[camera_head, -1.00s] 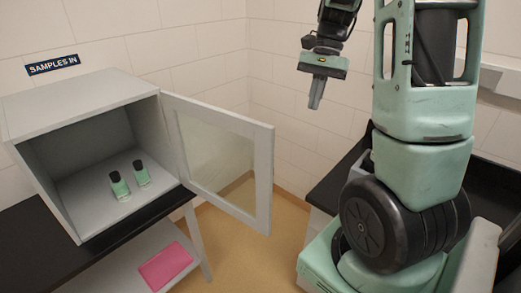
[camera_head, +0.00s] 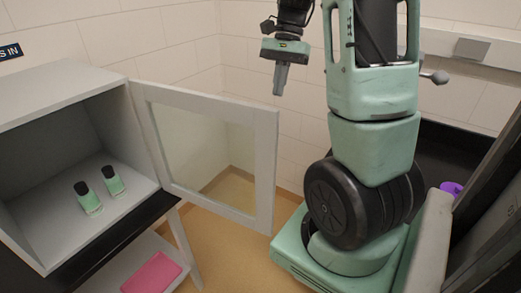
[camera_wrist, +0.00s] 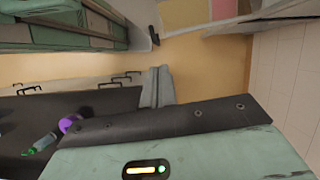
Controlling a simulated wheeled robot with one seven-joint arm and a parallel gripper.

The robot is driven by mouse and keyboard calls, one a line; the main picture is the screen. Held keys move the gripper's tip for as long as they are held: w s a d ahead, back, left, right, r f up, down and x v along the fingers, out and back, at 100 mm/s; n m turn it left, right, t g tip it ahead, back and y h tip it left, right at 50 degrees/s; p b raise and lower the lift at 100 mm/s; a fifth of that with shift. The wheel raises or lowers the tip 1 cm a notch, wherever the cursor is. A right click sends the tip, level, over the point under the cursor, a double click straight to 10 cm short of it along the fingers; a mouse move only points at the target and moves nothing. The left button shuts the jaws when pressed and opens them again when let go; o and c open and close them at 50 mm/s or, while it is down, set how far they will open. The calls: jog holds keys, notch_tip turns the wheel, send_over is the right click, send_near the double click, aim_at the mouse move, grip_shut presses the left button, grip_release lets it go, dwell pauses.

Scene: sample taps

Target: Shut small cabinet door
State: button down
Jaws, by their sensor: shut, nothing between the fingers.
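The small grey cabinet (camera_head: 60,92) stands at the left in the head view. Its door (camera_head: 265,150), a grey frame around a clear pane, is swung wide open and hinged at the cabinet's right side. Two green bottles with black caps (camera_head: 88,198) stand inside. In the wrist view the fingers (camera_wrist: 157,88) also show together, pointing over the floor.
A pink item (camera_head: 152,272) lies on the shelf under the cabinet's black-topped table. A dark counter with a purple thing (camera_head: 451,187) is at the right, behind my arm. Tan floor (camera_head: 205,235) is clear below the door.

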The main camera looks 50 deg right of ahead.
aim_at(265, 142)
jog(key=x, duration=0.5)
jog(key=a+p+x, duration=0.1)
jog(key=x, duration=0.4)
jog(key=a+r+p+x, duration=0.1)
jog(key=x, duration=0.3)
jog(key=shift+s+a+f, duration=0.2)
jog(key=shift+s+f, duration=0.05)
jog(key=shift+f, duration=0.2)
